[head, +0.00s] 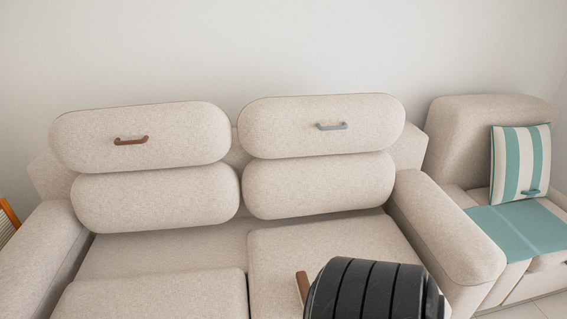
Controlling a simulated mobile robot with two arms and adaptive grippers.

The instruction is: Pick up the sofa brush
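A brown, wooden-looking piece (302,284) lies on the right seat cushion of the sofa. It may be the handle of the sofa brush. A black ribbed part, which looks like a link of my arm, covers the rest of it, so I cannot tell its full shape. I see no gripper fingers in the head view, so neither gripper shows, nor does any hold on the brown piece.
The beige sofa (165,258) has rounded back cushions, with a brown handle (131,140) on the left one and a grey handle (332,126) on the right. An armchair (470,125) at the right bears a striped cushion (512,165) and a teal cloth (520,228).

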